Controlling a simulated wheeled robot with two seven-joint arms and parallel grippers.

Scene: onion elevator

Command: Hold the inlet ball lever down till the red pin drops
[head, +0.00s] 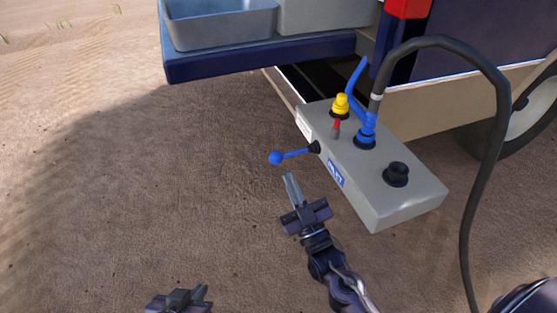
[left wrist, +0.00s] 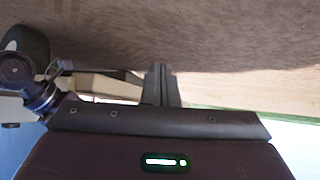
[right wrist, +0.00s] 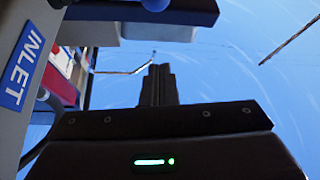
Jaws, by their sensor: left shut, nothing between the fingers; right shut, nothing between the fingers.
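A grey box (head: 385,190) carries a blue INLET label (head: 335,173), which also shows in the right wrist view (right wrist: 25,65). The blue inlet ball lever (head: 275,158) sticks out leftward from the box's side. The red pin (head: 337,125) stands up from the box top beside a yellow knob (head: 341,103). My right gripper (head: 290,180) is shut and empty, its fingertips just below and right of the ball in the head view; contact cannot be told. My left gripper (head: 182,297) is low at the bottom edge; its fingers show shut and empty in the left wrist view (left wrist: 160,82).
A blue hose fitting (head: 367,132) and a black knob (head: 396,174) stand on the box. A thick black hose (head: 500,110) arches over its right side. A blue platform (head: 260,57) with a metal tray (head: 220,28) is behind. The dirt ground to the left is clear.

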